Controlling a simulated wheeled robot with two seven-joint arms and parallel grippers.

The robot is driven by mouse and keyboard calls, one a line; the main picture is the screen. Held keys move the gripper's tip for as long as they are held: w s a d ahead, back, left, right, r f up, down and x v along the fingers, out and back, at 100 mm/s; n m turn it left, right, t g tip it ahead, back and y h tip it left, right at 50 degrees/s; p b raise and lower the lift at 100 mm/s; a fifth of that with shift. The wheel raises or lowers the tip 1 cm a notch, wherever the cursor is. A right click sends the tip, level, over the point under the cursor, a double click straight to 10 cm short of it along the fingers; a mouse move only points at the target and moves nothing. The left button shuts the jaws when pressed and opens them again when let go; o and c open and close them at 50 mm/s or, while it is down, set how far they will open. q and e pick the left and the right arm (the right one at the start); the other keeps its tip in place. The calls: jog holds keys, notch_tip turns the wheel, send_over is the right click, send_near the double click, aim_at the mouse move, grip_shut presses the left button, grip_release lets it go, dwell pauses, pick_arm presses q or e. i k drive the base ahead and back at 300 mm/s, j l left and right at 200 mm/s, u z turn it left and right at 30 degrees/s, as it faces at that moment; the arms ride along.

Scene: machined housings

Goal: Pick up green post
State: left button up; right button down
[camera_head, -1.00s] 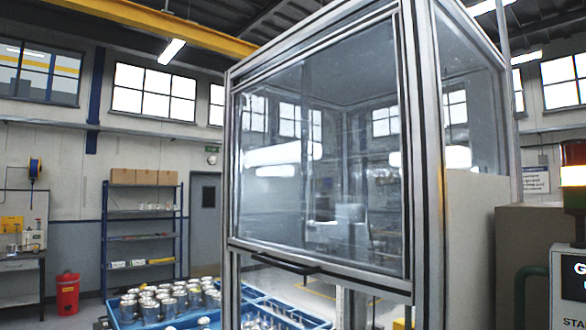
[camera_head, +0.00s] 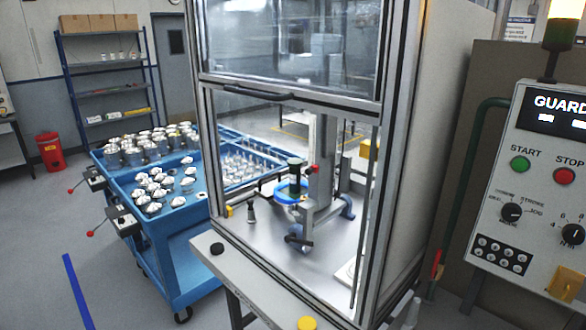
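A dark green upright post (camera_head: 295,178) stands inside the framed guard enclosure, at the middle of the camera_head view. It rises from a blue ring-shaped base (camera_head: 291,193), beside a grey metal column (camera_head: 320,165). A small red part (camera_head: 312,170) shows just right of its top. Neither of my grippers is in view.
The enclosure's clear upper panel (camera_head: 290,50) has a black handle along its bottom edge, above the post. Metal uprights frame the front. A blue cart (camera_head: 180,255) with metal housings stands left. A control panel (camera_head: 535,180) with START and STOP buttons stands right.

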aim_at(294, 190)
jog(key=i+j+z, duration=0.25)
jog(key=i+j, duration=0.6)
jog(key=j, duration=0.15)
